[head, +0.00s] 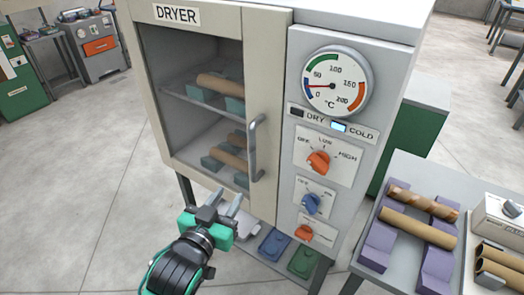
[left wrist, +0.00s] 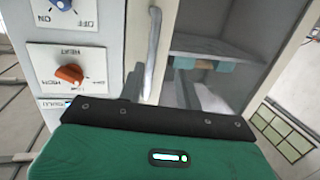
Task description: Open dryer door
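The dryer (head: 345,35) is a pale grey cabinet. Its cream-framed glass door (head: 262,60) appears shut, with a DRYER label at the top. A vertical grey bar handle (head: 254,150) is on the door's right side. My left gripper (head: 227,198) is open and empty, below and left of the handle's lower end. In the left wrist view, the handle (left wrist: 153,45) stands ahead of the two spread fingers (left wrist: 160,88), nearer the left finger and apparently not gripped. Whether a finger touches the door is unclear. My right gripper is not in view.
A dial gauge (head: 337,80) and orange and blue knobs (head: 318,162) are on the panel right of the door. Brown tubes (head: 218,82) lie on supports inside. A side table (head: 400,270) with tubes on purple holders stands at right.

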